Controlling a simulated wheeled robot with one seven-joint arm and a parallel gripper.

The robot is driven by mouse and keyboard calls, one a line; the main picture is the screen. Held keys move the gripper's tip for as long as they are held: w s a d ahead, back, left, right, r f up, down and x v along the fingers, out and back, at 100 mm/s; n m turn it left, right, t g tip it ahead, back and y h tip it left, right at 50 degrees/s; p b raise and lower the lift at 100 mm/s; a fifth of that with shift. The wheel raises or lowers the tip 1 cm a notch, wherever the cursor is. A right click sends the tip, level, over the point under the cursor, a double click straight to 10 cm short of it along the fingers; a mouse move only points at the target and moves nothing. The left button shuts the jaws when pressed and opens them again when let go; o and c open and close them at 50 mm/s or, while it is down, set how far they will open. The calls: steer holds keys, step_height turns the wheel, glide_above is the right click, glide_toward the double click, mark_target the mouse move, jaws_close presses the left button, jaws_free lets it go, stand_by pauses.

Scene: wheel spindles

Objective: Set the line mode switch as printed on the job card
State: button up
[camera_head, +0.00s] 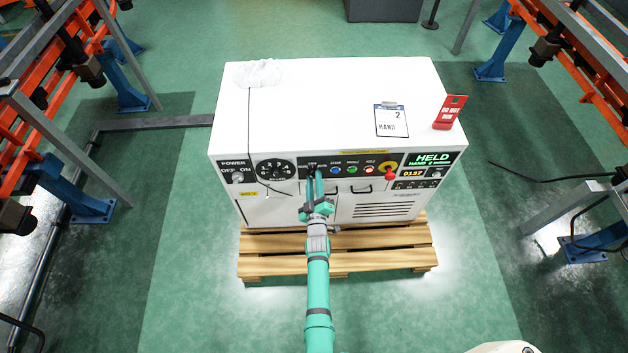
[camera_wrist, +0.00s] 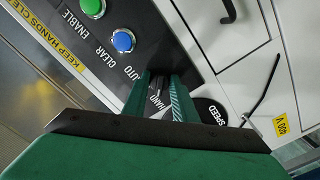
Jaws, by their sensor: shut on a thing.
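The job card (camera_head: 391,120) lies on top of the white machine cabinet (camera_head: 300,118) and reads "2" and "HAND". My gripper (camera_head: 315,176) reaches the front control panel below the card, left of the blue button. In the wrist view my gripper (camera_wrist: 158,82) is shut on the line mode switch, whose dark knob (camera_wrist: 159,84) is mostly hidden between the green fingers. The labels "AUTO" and "HAND" show around the fingers. The switch's exact pointing direction is hidden. The panel display (camera_head: 433,159) reads "HELD" with "HAND 2" and smaller unclear text beneath.
Next to the switch are a black SPEED dial (camera_head: 275,169), a blue button (camera_wrist: 123,40), a green button (camera_wrist: 92,6) and a red stop knob (camera_head: 389,174). A cabinet handle (camera_head: 361,189) is close by. A red tag stand (camera_head: 449,112) and crumpled white cloth (camera_head: 258,73) sit on top.

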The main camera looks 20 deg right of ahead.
stand_by(0.5)
steer(key=o, duration=1)
steer(key=shift+v, duration=5.45)
